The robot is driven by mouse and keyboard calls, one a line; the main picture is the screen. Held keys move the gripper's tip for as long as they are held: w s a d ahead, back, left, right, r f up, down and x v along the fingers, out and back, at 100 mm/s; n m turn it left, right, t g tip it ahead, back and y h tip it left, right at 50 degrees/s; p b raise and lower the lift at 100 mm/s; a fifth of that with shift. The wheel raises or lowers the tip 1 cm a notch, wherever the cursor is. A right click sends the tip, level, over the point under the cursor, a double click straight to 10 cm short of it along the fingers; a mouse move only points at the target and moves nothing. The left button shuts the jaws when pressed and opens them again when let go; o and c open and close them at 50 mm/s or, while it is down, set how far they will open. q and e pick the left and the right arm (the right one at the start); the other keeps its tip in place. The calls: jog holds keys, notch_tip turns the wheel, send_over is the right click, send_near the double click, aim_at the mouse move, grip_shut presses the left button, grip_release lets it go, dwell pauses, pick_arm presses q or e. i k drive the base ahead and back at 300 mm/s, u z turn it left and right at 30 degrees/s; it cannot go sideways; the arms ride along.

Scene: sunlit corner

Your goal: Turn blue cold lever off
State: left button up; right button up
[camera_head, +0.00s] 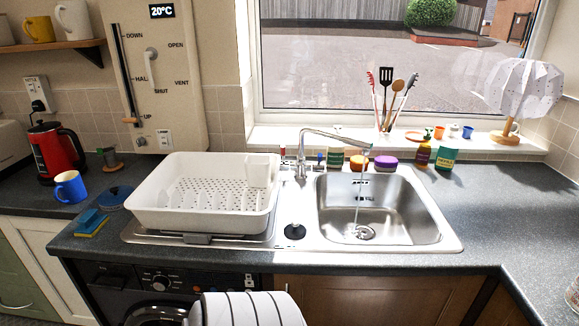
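The chrome tap (301,164) stands on the sink deck at the back, between the white dish rack and the basin. Its spout reaches right over the steel basin (338,206). A thin stream of water (359,208) runs from the spout tip down to the drain. The small lever with blue on it (320,158) is on the right side of the tap. A lever with red on it (283,150) is on the left side. The levers are small here, so their exact angles are hard to tell. Neither of my grippers is in view.
A large white dish rack (207,196) fills the drainboard left of the tap. A utensil holder (385,122) is on the windowsill. The right counter (510,215) is clear.

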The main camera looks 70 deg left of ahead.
aim_at(318, 166)
jog(key=u, duration=2.3)
jog(key=k, duration=0.45)
jog(key=u, duration=1.45)
jog(key=i, duration=0.6)
jog(key=z, duration=0.15)
